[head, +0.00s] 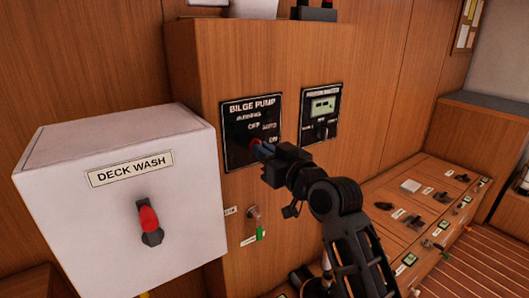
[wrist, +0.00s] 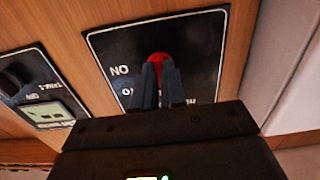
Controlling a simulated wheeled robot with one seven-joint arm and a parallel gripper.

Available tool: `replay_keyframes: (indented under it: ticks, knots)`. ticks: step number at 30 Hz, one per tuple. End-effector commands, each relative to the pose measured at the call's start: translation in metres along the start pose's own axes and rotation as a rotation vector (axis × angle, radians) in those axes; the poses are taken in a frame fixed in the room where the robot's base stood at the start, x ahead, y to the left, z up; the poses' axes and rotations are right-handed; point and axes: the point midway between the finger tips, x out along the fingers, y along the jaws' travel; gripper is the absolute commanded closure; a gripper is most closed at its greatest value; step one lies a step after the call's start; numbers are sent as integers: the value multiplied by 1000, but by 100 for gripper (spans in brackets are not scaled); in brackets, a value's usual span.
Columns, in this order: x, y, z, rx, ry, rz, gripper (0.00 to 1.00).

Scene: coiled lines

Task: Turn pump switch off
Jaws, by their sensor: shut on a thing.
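The black bilge pump panel (head: 237,118) is on the wooden cabinet front, with white words such as OFF, AUTO and ON. My gripper (head: 258,149) is at the panel's lower right part in the head view. In the wrist view the panel (wrist: 205,50) is seen from close up, turned over. The red pump switch knob (wrist: 158,58) sits between the fingertips of my gripper (wrist: 159,75), which are shut on it. Only the top of the knob shows there, and in the head view the fingers mostly cover it. I cannot tell which mark the knob points to.
A white deck wash box (head: 95,215) with a red-handled switch (head: 149,220) juts out at the left. A second black panel with a small screen (head: 322,110) is to the right. A key with a green tag (head: 259,228) hangs below. A console (head: 425,205) with several switches stands at the right.

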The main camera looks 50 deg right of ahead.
Motion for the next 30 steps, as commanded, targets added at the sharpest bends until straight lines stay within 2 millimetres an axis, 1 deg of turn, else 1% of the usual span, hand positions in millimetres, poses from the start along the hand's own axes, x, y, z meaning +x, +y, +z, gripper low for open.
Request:
replay_keyframes:
  ticks: [1, 2, 3, 9, 10, 17, 20, 23, 30]
  knots:
    - [0, 0, 1, -2, -3, 1, 100]
    - [0, 0, 1, -2, -3, 1, 88]
    - [0, 0, 1, -2, -3, 1, 85]
    - [0, 0, 1, -1, -1, 1, 66]
    - [0, 0, 0, -1, -1, 0, 64]
    - [-1, 0, 0, 0, -1, 0, 64]
    - [-7, 0, 1, 0, -1, 1, 64]
    - [-21, 0, 2, -1, -2, 1, 64]
    - [-60, 0, 2, -2, -3, 1, 64]
